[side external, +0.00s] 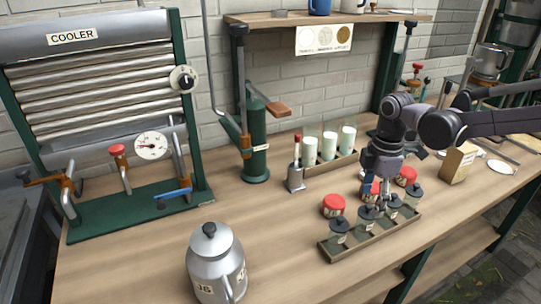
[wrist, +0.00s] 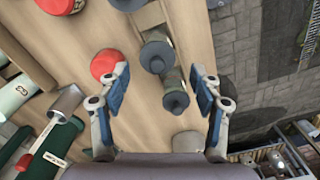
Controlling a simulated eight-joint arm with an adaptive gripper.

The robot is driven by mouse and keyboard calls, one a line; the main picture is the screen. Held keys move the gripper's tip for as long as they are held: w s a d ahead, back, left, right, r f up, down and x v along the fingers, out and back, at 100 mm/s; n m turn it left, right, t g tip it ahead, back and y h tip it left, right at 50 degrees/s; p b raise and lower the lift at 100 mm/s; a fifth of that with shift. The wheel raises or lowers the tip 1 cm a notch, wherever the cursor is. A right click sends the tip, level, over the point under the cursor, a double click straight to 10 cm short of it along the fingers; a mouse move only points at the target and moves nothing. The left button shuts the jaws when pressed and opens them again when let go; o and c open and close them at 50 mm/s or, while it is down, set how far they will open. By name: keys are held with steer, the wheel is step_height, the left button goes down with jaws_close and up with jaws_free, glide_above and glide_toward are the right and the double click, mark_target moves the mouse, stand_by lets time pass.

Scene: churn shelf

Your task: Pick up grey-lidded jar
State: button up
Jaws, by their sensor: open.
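Several jars with dark grey lids stand in a row in a shallow tray (side external: 330,256) near the bench's front edge. The nearest grey-lidded jar (side external: 339,232) is at the tray's left end, and another (side external: 415,193) is at its right end. My gripper (side external: 377,196) is open above the middle of this row, pointing down. In the wrist view my open fingers (wrist: 160,80) frame a grey-lidded jar (wrist: 175,98), with another grey-lidded jar (wrist: 156,54) just beyond. Nothing is held. My fingers partly hide the middle jars in the side view.
Red-lidded jars stand just behind the tray, one at left (side external: 333,205) and one at right (side external: 406,176). Milk-filled glasses (side external: 328,146) stand in a rack behind. A metal churn (side external: 215,262) stands at front left. Bare bench lies between churn and tray.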

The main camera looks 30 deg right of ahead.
mark_target(364, 224)
steer(key=shift+w+f, duration=0.15)
steer(key=shift+f, duration=4.85)
steer(key=c, duration=1.3)
